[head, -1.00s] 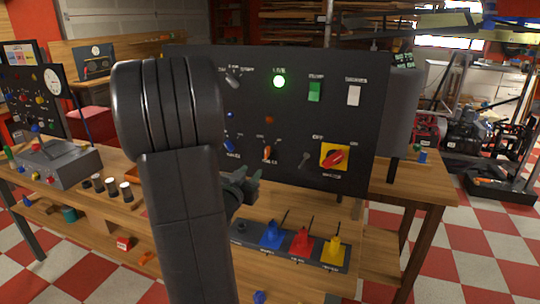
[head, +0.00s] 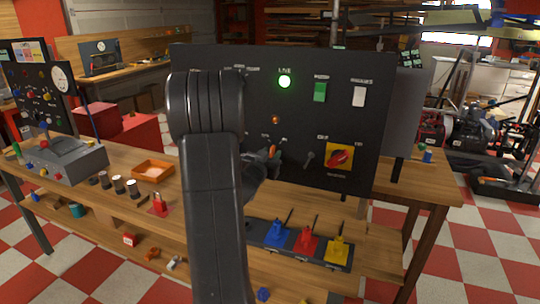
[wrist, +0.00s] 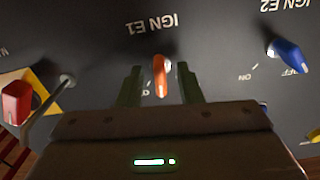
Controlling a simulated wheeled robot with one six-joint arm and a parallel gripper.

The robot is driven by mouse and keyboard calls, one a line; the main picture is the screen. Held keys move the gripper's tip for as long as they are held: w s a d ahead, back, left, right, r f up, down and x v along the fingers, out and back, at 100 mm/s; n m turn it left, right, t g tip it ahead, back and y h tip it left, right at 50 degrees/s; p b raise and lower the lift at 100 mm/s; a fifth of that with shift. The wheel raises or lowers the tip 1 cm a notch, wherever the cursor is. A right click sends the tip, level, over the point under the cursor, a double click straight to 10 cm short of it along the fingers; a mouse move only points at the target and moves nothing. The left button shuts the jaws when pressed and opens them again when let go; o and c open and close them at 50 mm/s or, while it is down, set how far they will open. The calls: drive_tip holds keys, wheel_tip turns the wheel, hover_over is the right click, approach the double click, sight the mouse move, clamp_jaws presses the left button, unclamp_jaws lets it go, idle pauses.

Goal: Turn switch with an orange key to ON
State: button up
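The orange key (wrist: 160,76) stands out of its switch on the dark upright panel (wrist: 100,35), beside the upside-down label "IGN E1". In the wrist view it points roughly along the fingers. My gripper (wrist: 160,88) is open, with one finger on each side of the key and a visible gap on both sides. In the head view my gripper (head: 268,162) is at the panel's lower middle, and the tip of the orange key (head: 272,151) shows at it. My arm hides the panel's left part there.
A blue key (wrist: 290,55) labelled "IGN E2" is to one side. A thin grey lever (wrist: 50,105) and a red rotary knob (wrist: 15,103) are on the other. A green lamp (head: 284,82) is lit above. Blue, red and yellow levers (head: 306,241) stand below the panel.

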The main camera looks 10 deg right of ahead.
clamp_jaws()
drive_tip(key=shift+f+b, duration=0.15)
drive_tip(key=shift+b, duration=0.3)
drive_tip(key=shift+f+m+b, duration=0.1)
drive_tip(key=shift+m+b, duration=0.9)
drive_tip(key=shift+b, duration=0.15)
drive_tip(key=m+b, duration=0.4)
drive_tip(key=shift+m, duration=0.3)
drive_tip(key=shift+r, duration=0.2)
unclamp_jaws()
